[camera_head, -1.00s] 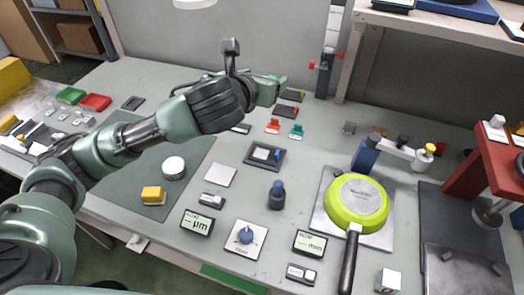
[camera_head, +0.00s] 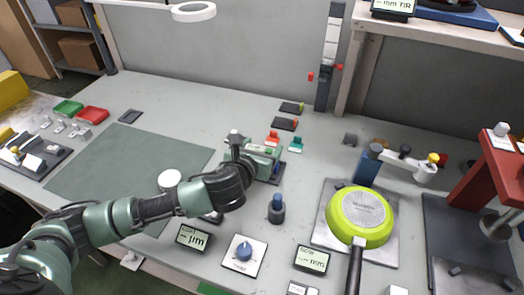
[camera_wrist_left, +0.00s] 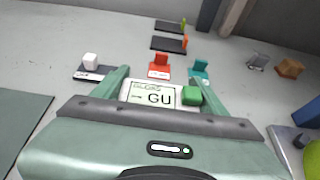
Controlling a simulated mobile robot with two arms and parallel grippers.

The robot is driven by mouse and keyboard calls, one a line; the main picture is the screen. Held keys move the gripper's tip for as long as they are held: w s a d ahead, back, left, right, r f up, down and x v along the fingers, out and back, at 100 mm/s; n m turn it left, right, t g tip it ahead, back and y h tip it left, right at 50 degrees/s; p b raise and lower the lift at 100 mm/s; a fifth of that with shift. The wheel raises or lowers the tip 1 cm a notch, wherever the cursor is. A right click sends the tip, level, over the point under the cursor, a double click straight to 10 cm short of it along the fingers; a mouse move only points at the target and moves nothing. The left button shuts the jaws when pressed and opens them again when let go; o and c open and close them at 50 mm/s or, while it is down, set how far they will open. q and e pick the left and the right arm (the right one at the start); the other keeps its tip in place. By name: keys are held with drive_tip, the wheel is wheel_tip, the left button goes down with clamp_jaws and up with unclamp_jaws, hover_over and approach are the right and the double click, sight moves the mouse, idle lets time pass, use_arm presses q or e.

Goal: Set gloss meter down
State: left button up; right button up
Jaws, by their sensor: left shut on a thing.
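The gloss meter (camera_wrist_left: 150,94) is a small block with a light display reading "GU" and a green button. My left gripper (camera_head: 268,158) is shut on it, with one finger on each side in the left wrist view (camera_wrist_left: 160,85). In the head view the gripper hides most of the meter. My right gripper is not in view.
A red stand (camera_head: 273,137) and a teal stand (camera_head: 296,146) are just beyond the gripper. A dark blue bottle (camera_head: 276,210) stands in front. A lime-green pan (camera_head: 360,215) lies upside down on a plate to the right. A green mat (camera_head: 115,165) is at left.

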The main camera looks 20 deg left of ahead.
use_arm(q)
drive_tip(key=shift+f, duration=0.35)
drive_tip(key=shift+f, duration=0.15)
drive_tip(key=o, duration=1.6)
drive_tip(key=shift+o, duration=0.4)
drive_tip(key=shift+r, duration=0.2)
drive_tip(key=v, duration=1.2)
drive_tip(key=shift+s+f+p, duration=0.1)
drive_tip(key=shift+p, duration=0.2)
